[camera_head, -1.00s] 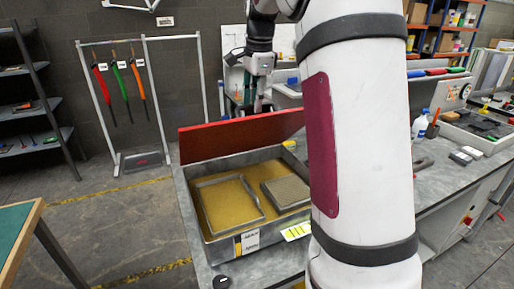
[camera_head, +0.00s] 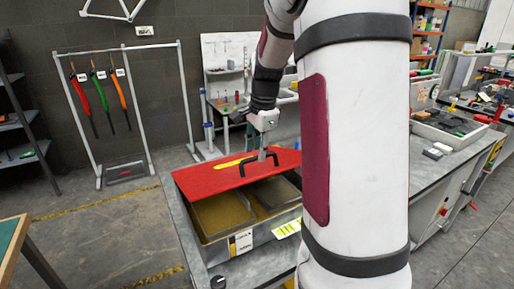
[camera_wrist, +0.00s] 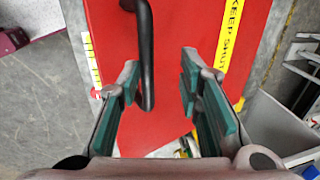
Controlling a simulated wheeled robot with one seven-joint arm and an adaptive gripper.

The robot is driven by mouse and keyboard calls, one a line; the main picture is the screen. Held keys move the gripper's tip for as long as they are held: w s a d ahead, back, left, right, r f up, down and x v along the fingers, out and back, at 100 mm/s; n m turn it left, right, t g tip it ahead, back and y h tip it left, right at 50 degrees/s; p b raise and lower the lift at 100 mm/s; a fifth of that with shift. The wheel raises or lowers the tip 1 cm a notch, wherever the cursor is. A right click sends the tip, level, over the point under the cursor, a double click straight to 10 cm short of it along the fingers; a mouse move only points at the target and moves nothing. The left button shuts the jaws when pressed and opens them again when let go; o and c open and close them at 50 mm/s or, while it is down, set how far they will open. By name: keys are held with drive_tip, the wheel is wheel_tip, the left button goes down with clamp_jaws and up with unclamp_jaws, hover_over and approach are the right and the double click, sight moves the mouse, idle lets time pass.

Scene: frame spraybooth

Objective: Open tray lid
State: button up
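The red tray lid (camera_head: 215,178) slopes partly down over the back of the metal tray (camera_head: 215,253), leaving its front uncovered. A black bar handle (camera_head: 262,160) and a yellow strip are on its upper face. My gripper (camera_head: 265,145) is just above the handle. In the wrist view my gripper (camera_wrist: 160,85) is open with green finger pads, over the red lid (camera_wrist: 172,60). The black handle (camera_wrist: 147,50) lies between the fingers, close to the left one; contact is unclear. The yellow strip (camera_wrist: 229,35) reads "KEEP SHUT".
The tray stands on a grey bench (camera_head: 245,268); a black knob (camera_head: 218,282) sits at the bench's front corner. Inside the tray are sunken frames over a yellow-brown base. A rack (camera_head: 110,110) with coloured hanging tools stands behind left. My arm hides the tray's right side.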

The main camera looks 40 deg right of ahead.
drive_tip(key=shift+r, duration=0.1)
idle(0.3)
wheel_tip(320, 180, up, 15)
drive_tip(key=w+p, duration=0.2)
drive_tip(key=shift+w+d+r+p, duration=0.15)
drive_tip(key=shift+w+d+p, duration=0.2)
drive_tip(key=shift+p, duration=0.05)
idle(1.4)
drive_tip(key=shift+a, duration=0.1)
idle(0.6)
